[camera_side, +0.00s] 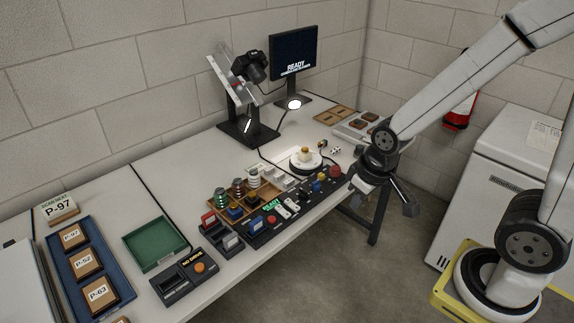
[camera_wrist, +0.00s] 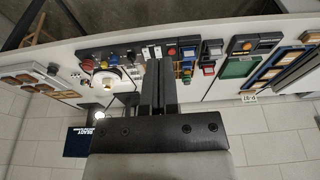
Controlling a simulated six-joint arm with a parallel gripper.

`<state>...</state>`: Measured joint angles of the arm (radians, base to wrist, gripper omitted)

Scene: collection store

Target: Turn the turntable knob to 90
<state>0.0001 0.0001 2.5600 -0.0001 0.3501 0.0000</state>
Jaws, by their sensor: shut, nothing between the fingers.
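The turntable (camera_side: 306,161) is a round white disc on the table with a small tan object on it; it also shows in the wrist view (camera_wrist: 108,80). In front of it runs a long black control panel (camera_side: 298,207) with a red knob, a yellow knob, a blue part, white switches and a red button. Which knob belongs to the turntable and its setting are too small to read. My gripper (camera_wrist: 160,64) is shut and empty in the wrist view, its fingers pointing at the bench. In the side view it hangs right of the panel, apart from it.
A camera on a tilted stand (camera_side: 249,135), a lit lamp (camera_side: 294,104) and a monitor reading READY (camera_side: 295,50) stand behind the turntable. Wooden trays with coloured parts, a green tray (camera_side: 154,243) and a blue tray (camera_side: 88,265) lie to the left. Floor is clear in front.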

